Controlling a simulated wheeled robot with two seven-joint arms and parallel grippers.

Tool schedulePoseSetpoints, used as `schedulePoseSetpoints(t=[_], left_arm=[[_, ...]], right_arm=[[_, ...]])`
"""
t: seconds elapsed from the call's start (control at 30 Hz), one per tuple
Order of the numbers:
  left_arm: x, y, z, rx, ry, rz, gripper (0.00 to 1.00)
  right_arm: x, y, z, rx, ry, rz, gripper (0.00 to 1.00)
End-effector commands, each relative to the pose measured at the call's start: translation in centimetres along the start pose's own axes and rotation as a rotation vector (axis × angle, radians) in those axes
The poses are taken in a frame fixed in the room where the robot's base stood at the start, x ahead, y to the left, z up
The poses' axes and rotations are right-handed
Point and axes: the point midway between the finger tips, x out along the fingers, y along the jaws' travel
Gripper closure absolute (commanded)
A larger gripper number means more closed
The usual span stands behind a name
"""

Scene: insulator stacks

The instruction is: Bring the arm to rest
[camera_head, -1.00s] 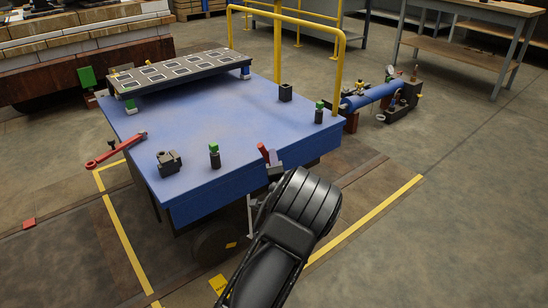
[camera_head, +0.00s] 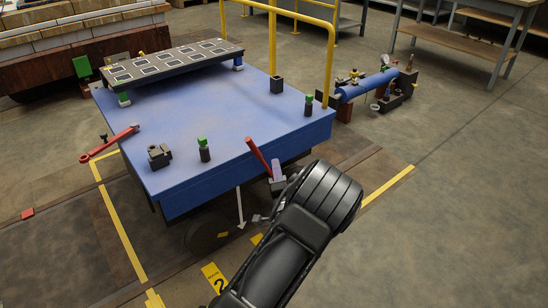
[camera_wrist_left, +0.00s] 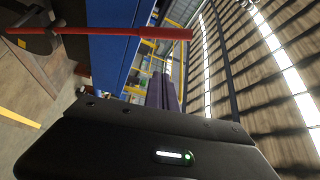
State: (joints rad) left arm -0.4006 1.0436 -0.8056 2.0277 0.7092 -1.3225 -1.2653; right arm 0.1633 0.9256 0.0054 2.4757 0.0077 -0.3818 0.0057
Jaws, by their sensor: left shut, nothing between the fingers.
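The arm in the head view is mine, black, coming up from the bottom to the front edge of the blue cart (camera_head: 225,115). My left gripper (camera_head: 277,168) is at its end, beside the cart's front right side. Its pale purple fingers are shut and empty; they also show in the left wrist view (camera_wrist_left: 164,92). A red bar (camera_head: 257,154) rises close to the fingers, and in the left wrist view it (camera_wrist_left: 125,32) crosses beyond them. I cannot tell what the bar is fixed to. My right gripper is not in view.
Yellow rails (camera_head: 330,65) stand behind. A blue cylinder device (camera_head: 368,85) stands right. The right floor is clear.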

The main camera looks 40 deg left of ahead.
Motion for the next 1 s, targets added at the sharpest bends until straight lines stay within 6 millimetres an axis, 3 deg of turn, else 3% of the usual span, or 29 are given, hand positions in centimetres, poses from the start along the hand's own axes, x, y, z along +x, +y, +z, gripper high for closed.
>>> schedulePoseSetpoints(t=[0.57,0.73,0.87,1.0], left_arm=[[-0.2,0.0,-0.1,-0.003,0.001,0.0,1.0],[-0.2,0.8,0.0,-0.092,-0.005,0.031,1.0],[-1.7,5.2,-0.2,-0.27,-0.013,0.203,1.0],[-7.2,12.9,-0.9,-0.465,-0.073,0.5,1.0]], right_arm=[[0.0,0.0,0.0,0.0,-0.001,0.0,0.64],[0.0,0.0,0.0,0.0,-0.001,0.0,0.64],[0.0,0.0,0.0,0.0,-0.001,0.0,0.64],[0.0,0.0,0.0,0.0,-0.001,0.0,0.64]])
